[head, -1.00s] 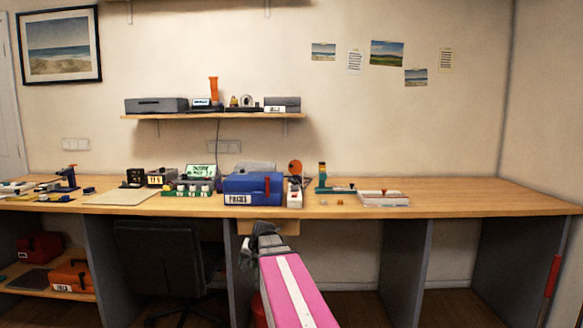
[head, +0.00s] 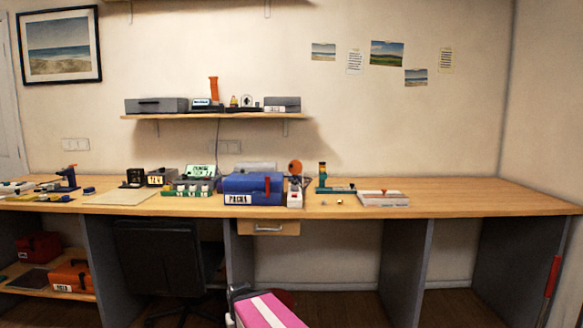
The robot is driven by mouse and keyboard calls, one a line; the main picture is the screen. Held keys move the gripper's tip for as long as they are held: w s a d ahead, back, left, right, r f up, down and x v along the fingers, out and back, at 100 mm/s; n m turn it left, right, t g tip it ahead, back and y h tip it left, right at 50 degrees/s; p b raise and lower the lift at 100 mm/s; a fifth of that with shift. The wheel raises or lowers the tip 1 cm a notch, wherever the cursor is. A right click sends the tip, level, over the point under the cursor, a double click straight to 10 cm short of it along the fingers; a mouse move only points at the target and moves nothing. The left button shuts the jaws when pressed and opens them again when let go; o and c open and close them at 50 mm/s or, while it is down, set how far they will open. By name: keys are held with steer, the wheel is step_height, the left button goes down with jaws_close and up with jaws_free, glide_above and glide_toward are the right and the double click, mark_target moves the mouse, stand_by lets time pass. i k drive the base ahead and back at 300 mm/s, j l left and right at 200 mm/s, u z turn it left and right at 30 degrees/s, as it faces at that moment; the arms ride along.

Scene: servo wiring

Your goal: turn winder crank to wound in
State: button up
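An orange-red round disc (head: 295,167) stands upright on the bench, just right of the blue box; it may be the winder, but it is too small to make out a crank or its position. A teal device with an upright post (head: 322,176) stands to its right and could also be it. My arm shows at the bottom centre, pink with a white stripe. Its grey end (head: 238,292) is low in front of the bench, well below the top and apart from these things. The fingers cannot be made out.
The blue box (head: 253,188) and a white-and-red block (head: 294,198) crowd the bench's front edge. A white booklet-like item (head: 384,198) lies to the right. The wooden bench top (head: 480,195) is clear further right. A drawer (head: 269,228) hangs under the bench.

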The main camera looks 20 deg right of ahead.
mark_target(295, 168)
steer(key=i+l+u, duration=0.1)
steer(key=l, duration=0.25)
steer(key=i+l+u, duration=0.1)
steer(key=i+l, duration=0.2)
steer(key=i+l+u, duration=0.1)
steer(key=l, duration=0.3)
steer(key=i+l+u, duration=0.1)
steer(key=i+l, duration=0.15)
steer(key=l, duration=0.15)
